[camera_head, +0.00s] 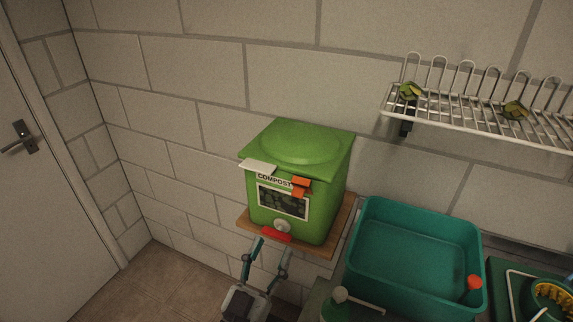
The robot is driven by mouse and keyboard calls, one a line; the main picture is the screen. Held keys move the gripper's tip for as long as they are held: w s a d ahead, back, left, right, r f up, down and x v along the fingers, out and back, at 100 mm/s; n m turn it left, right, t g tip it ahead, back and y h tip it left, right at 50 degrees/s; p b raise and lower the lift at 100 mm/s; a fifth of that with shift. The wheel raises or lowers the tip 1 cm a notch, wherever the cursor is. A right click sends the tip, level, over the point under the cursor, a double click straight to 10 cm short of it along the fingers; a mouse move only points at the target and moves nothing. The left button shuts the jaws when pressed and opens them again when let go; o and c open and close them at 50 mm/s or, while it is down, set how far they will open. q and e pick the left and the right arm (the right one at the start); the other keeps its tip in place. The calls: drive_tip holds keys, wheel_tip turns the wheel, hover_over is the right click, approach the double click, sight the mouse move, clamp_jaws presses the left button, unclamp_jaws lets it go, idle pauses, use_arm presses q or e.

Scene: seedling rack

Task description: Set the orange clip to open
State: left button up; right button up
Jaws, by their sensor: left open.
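The orange clip (300,187) is on the front upper edge of a green compost bin (328,208), just under the lid rim, right of a white clip (258,167). Part of it hangs down over the bin's front label. Whether it is latched is too small to tell. My left gripper (268,245) is open and empty, in front of and below the bin, with its fingers pointing up toward the bin's lower front. It is below the orange clip and apart from it. My right gripper is not in view.
The bin stands on a wooden shelf (243,219) against a block wall, with a red part (276,234) low on its front. A teal tub (418,247) is close on the right. A wire rack (470,122) hangs at upper right. The left side is open floor and a door (35,200).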

sight(298, 192)
use_arm(q)
drive_tip(key=shift+p+x, duration=2.15)
drive_tip(key=shift+x, duration=4.65)
drive_tip(key=shift+d, duration=0.15)
drive_tip(key=shift+c, duration=0.3)
